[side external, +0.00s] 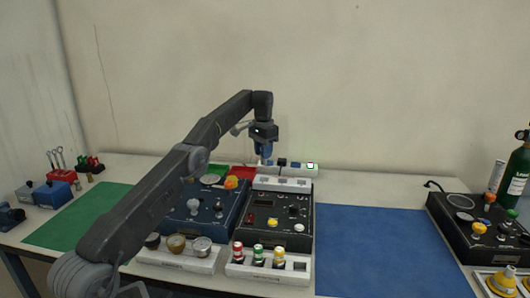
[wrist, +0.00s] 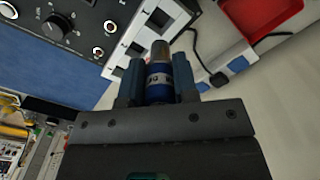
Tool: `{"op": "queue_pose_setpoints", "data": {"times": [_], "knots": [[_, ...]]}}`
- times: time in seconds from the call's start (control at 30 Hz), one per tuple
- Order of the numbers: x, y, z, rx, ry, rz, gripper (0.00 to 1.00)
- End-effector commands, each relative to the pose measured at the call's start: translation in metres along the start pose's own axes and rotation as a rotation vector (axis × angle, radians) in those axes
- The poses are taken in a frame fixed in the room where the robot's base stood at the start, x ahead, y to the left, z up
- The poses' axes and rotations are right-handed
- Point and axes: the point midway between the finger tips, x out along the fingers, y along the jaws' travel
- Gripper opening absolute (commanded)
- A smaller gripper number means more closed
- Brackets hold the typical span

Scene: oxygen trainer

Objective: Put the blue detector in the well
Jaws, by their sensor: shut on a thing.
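My gripper (wrist: 158,82) is shut on the blue detector (wrist: 158,68), a blue cylinder with a white lettered band and a grey metal tip. In the side view, my gripper (side external: 266,153) holds the detector upright, above and near the back of a white block (side external: 282,184) behind the black panel. In the wrist view, the white block (wrist: 112,63) has square wells and lies just beyond the detector's tip. The detector appears clear of the block, but the exact gap is hard to tell. Its lower end is small and partly hidden in the side view.
A black panel (side external: 278,222) and a blue panel (side external: 205,212) stand in front of the block. A front white rack (side external: 235,268) holds red, green and yellow-topped detectors. A power strip (side external: 300,168) and red tray (side external: 242,172) lie behind. The blue mat (side external: 375,245) is clear.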

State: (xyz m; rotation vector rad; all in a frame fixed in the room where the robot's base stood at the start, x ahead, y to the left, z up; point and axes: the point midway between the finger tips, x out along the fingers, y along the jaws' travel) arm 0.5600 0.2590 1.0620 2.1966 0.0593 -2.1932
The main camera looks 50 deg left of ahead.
Motion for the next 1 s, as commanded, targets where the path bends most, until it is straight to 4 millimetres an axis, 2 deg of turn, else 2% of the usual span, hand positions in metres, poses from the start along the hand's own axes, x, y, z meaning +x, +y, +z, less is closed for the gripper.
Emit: {"op": "queue_pose_setpoints", "data": {"times": [0.17, 0.5, 0.7, 1.0], "knots": [[-0.002, 0.000, 0.001, 0.001, 0.002, 0.000, 0.00], [0.032, 0.001, 0.001, 0.001, 0.000, 0.001, 0.00], [0.045, 0.001, 0.000, 0.001, 0.001, 0.001, 0.00], [0.050, 0.001, 0.001, 0.001, 0.002, 0.000, 0.00]]}}
